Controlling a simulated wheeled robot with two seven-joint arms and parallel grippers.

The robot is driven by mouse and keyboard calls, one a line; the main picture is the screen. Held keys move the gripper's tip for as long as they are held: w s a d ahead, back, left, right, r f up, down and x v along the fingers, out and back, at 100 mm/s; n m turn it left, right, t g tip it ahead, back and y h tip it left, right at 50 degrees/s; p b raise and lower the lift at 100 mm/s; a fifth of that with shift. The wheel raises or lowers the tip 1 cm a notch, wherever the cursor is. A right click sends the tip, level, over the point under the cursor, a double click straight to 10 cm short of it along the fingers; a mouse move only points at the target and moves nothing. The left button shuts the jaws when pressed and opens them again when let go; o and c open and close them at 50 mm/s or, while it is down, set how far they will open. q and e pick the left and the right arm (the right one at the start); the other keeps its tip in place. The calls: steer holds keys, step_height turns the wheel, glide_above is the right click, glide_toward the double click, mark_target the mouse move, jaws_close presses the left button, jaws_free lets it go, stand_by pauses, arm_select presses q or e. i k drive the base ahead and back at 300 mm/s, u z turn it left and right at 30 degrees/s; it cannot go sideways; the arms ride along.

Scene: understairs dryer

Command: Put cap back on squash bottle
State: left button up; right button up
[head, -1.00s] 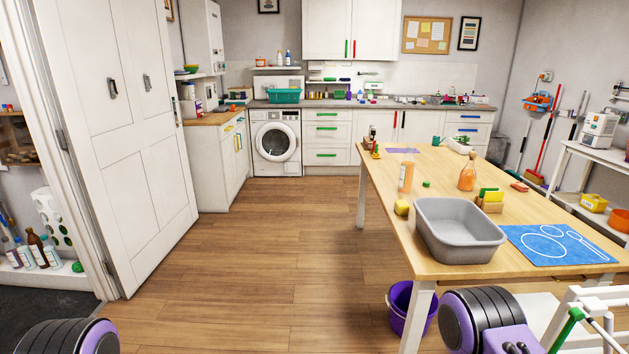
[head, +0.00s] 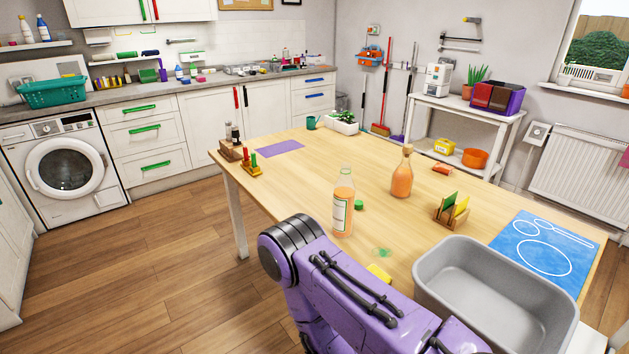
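The squash bottle (head: 342,205) stands upright on the wooden table (head: 300,170). It is clear, with orange liquid and a white and green label, and its top appears uncapped. A small green cap (head: 359,205) lies on the table just right of the bottle, apparently apart from it. A purple and black link of my arm crosses the lower middle of the head view, in front of the table's near edge. Neither gripper shows.
An orange-filled flask (head: 402,178) stands behind and right. A holder with green and yellow cards (head: 451,212), a grey basin (head: 440,262) and a blue mat (head: 525,235) lie rightward. A yellow item (head: 378,272) is partly hidden by my arm. A faint green patch (head: 382,253) marks the tabletop.

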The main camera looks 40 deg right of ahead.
mark_target(344, 190)
steer(key=i, duration=2.55)
steer(key=z, duration=3.8)
